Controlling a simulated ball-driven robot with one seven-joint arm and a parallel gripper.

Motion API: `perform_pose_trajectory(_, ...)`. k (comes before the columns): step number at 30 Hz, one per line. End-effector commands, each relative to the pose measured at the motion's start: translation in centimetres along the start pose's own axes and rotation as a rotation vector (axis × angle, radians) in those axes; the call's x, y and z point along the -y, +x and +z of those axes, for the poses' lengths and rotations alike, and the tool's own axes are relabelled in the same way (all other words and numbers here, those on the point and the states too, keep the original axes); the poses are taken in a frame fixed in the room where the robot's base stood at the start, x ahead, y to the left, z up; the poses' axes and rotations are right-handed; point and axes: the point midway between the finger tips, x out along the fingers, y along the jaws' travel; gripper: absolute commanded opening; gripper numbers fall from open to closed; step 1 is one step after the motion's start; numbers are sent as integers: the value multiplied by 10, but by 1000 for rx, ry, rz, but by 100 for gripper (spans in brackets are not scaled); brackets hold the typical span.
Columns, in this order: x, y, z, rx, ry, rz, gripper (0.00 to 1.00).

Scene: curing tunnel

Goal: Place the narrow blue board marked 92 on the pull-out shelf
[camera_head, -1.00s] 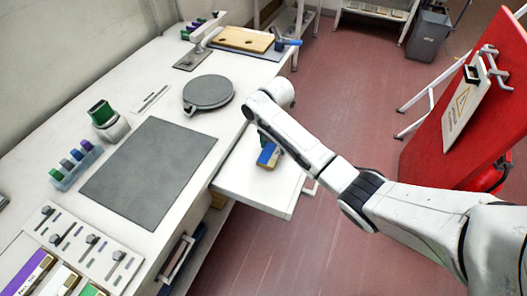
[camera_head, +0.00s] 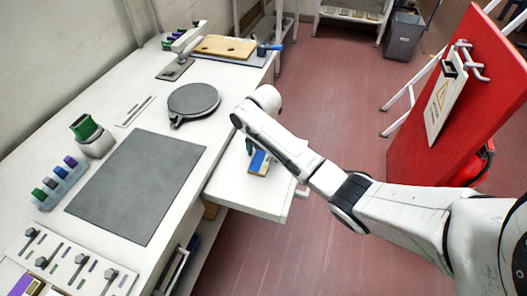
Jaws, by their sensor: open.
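A small blue board (camera_head: 258,161) with a tan edge lies on the pull-out shelf (camera_head: 249,196), near my arm. No number on it can be read at this size. The white shelf sticks out from under the bench. My gripper (camera_head: 250,147) shows only as a small dark green part at the board's far end, below my forearm. The gripper is open; the rest of it is hidden behind the arm. Whether it touches the board cannot be told.
The white bench holds a grey mat (camera_head: 137,186), a round grey plate (camera_head: 194,101), a green-topped container (camera_head: 92,138) and a rack of coloured bottles (camera_head: 61,186). A red panel (camera_head: 455,105) stands at right. The red floor between is clear.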

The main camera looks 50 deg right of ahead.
Motion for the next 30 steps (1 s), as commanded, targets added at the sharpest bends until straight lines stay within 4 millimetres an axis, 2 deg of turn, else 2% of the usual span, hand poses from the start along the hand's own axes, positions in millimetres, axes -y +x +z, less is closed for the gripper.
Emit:
perform_pose_trajectory(8,-1,-11,1,2,0,3,88)
perform_pose_trajectory(11,-1,-27,0,3,-1,4,88)
perform_pose_trajectory(23,0,-112,0,0,0,0,88)
perform_pose_trajectory(30,0,-123,0,0,0,0,88)
